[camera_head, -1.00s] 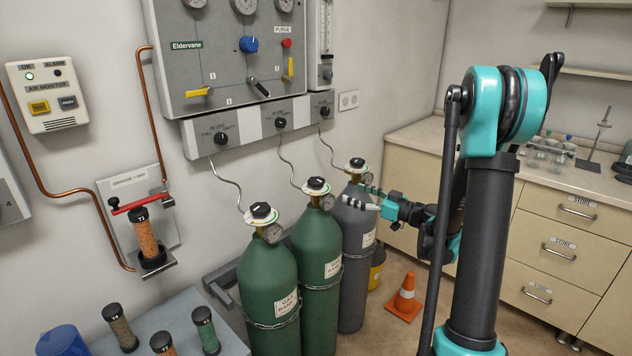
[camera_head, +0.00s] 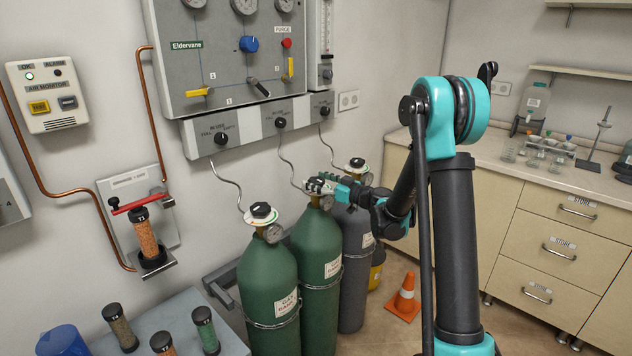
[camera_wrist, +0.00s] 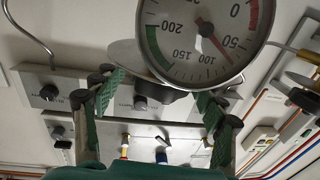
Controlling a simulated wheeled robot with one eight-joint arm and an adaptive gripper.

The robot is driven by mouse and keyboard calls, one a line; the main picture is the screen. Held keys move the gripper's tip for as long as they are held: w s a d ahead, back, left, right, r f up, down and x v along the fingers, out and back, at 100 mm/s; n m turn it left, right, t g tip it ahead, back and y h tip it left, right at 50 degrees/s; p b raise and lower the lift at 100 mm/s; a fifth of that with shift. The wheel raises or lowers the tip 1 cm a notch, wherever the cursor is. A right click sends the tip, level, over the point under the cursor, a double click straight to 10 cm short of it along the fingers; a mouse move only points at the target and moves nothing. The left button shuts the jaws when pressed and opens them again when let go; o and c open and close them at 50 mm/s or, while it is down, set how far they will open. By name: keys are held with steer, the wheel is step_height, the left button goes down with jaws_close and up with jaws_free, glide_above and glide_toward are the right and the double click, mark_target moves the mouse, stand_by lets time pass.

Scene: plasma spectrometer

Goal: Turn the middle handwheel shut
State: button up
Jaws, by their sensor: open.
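The middle handwheel (camera_head: 314,186) is a dark knob on the middle green cylinder (camera_head: 317,250). My gripper (camera_head: 322,184) is at this handwheel, reaching in from the right, and its fingers partly cover it. In the wrist view my gripper (camera_wrist: 160,95) has its fingers spread apart. A dark part with a pale disc (camera_wrist: 124,54) shows between them, largely hidden behind a round pressure gauge (camera_wrist: 203,35). I cannot tell whether the fingers touch the handwheel.
The left green cylinder (camera_head: 268,285) and the grey cylinder (camera_head: 354,265) stand close on either side. Thin pipes rise to the wall panel (camera_head: 220,65) behind. An orange cone (camera_head: 404,298) stands on the floor right of the cylinders.

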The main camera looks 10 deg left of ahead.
steer(key=shift+a, duration=0.15)
steer(key=shift+c, duration=0.2)
steer(key=c, duration=1.1)
steer(key=shift+c, duration=0.2)
steer(key=shift+m+t, duration=0.3)
steer(key=shift+t, duration=0.1)
steer(key=shift+a+m+t+h, duration=0.1)
steer(key=shift+m+t+h, duration=0.9)
steer(key=shift+t+h, duration=0.2)
steer(key=m+t+h, duration=0.2)
steer(key=h, duration=0.1)
steer(key=m+t+h, duration=0.1)
steer(key=m+h, duration=0.1)
steer(key=h, duration=0.1)
steer(key=shift+m+t, duration=0.3)
steer(key=shift+t, duration=0.1)
steer(key=m+t+h, duration=0.1)
steer(key=m+h, duration=0.2)
steer(key=h, duration=0.2)
steer(key=shift+m+h, duration=1.6)
steer(key=shift+h, duration=0.7)
steer(key=shift+d+h, duration=0.2)
steer(key=shift+h, duration=0.1)
